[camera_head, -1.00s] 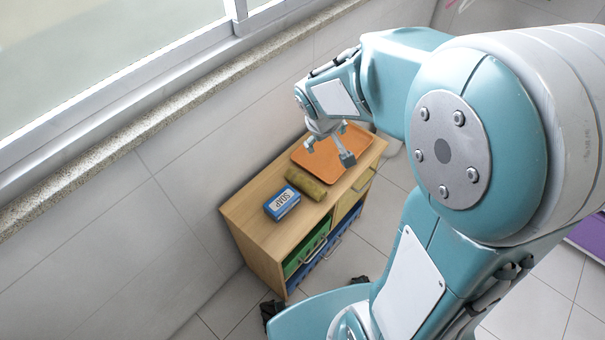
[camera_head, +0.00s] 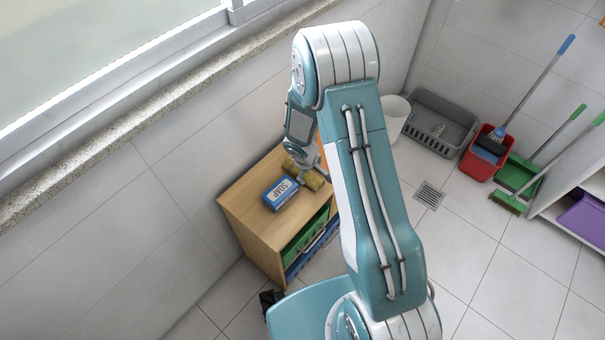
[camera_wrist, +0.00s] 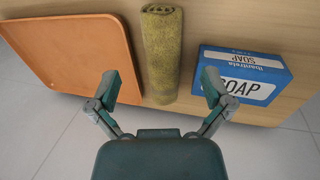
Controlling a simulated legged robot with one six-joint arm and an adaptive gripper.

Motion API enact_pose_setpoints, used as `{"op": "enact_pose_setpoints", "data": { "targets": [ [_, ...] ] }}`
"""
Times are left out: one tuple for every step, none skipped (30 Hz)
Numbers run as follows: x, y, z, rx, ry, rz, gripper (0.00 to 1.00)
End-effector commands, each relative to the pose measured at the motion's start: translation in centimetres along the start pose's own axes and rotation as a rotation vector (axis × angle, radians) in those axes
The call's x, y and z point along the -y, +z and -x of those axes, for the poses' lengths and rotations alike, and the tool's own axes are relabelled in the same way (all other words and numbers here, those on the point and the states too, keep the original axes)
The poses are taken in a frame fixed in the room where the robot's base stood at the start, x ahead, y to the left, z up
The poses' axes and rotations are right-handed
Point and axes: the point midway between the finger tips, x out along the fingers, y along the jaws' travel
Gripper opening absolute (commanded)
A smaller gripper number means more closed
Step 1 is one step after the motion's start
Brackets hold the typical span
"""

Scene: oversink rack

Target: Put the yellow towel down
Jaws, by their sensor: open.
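The rolled yellow-olive towel (camera_wrist: 162,50) lies on the wooden cabinet top, between the orange tray and the soap box. My gripper (camera_wrist: 160,88) is open, with one finger to each side of the towel's line in the wrist view. The fingers do not visibly grip the towel; their exact height over it is hard to tell. In the head view my arm hides much of the gripper and the tray.
An orange tray (camera_wrist: 70,50) lies left of the towel in the wrist view. A blue and white soap box (camera_head: 281,193) stands close on its other side. The wooden cabinet (camera_head: 248,206) stands against the tiled wall. A grey basket (camera_head: 440,122) and red bucket (camera_head: 482,160) are on the floor.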

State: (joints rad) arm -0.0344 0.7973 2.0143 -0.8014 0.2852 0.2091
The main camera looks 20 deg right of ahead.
Motion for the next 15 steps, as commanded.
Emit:
{"op": "enact_pose_setpoints", "data": {
  "targets": [
    [0.0,0.0,-0.9,0.002,-0.001,0.000,1.00],
    [0.0,0.0,-1.3,0.002,-0.001,0.000,1.00],
    [0.0,0.0,-1.7,0.002,0.000,-0.001,1.00],
    [0.0,0.0,-2.0,0.002,0.000,0.000,1.00],
    [0.0,0.0,-2.2,0.001,0.000,0.000,1.00],
    [0.0,0.0,-2.4,0.000,0.000,-0.001,1.00],
    [0.0,0.0,-2.6,0.000,0.000,-0.001,1.00],
    [0.0,-0.1,-2.8,0.000,0.000,-0.001,1.00],
    [0.1,-0.1,-3.1,0.001,0.000,0.000,1.00],
    [0.1,-0.1,-3.4,0.001,-0.001,0.000,1.00],
    [0.2,-0.2,-3.8,0.001,-0.001,0.000,1.00],
    [0.3,-0.3,-4.4,0.001,-0.001,0.001,1.00],
    [0.3,-0.4,-4.9,0.001,-0.001,0.000,1.00],
    [0.4,-0.4,-5.3,0.001,-0.001,0.001,1.00],
    [0.5,-0.5,-5.9,0.001,-0.001,0.000,1.00]
  ]
}}
